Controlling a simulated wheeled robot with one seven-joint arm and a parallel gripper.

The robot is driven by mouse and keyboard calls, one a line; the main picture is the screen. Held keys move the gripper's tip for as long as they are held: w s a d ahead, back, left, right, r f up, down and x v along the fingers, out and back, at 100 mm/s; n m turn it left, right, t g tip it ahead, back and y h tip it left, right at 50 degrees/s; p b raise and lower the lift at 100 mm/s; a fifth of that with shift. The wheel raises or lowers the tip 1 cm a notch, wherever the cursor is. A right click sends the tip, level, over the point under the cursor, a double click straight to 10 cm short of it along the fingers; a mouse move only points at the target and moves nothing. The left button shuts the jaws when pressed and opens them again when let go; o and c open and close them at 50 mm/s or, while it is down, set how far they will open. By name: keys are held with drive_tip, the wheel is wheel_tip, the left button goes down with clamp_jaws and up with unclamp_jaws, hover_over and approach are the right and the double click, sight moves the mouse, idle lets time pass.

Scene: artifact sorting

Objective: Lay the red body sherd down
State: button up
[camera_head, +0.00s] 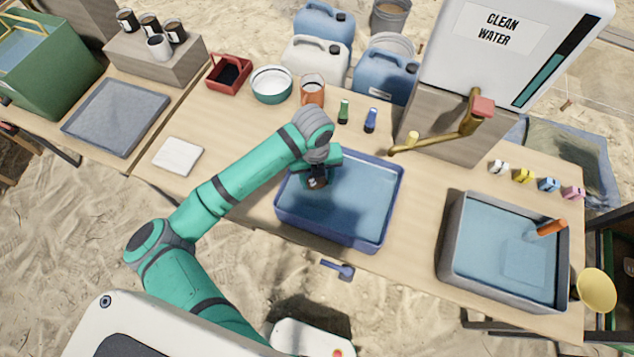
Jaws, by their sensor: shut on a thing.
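My gripper (318,177) is at the end of my green arm, over the left part of the blue basin (385,236) of water. It is shut on a small reddish-brown piece, the red body sherd (317,183), of which only a little shows below the jaws. I cannot tell whether the sherd touches the water. A grey tray (115,117) lies at the left of the table, and its surface looks bare. A folded white cloth (178,156) lies on the wood between the tray and my arm.
A grey basin (452,235) of water with an orange-handled tool stands at the right. The brass tap (440,140) juts out behind the blue basin.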

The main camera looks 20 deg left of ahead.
sight(317, 184)
drive_tip(key=shift+f, duration=1.5)
drive_tip(key=shift+f, duration=0.1)
drive_tip(key=o, duration=1)
drive_tip(key=r, duration=1.2)
drive_tip(key=shift+s+a+r, duration=0.1)
drive_tip(key=shift+a+r, duration=0.05)
drive_tip(key=shift+a, duration=0.05)
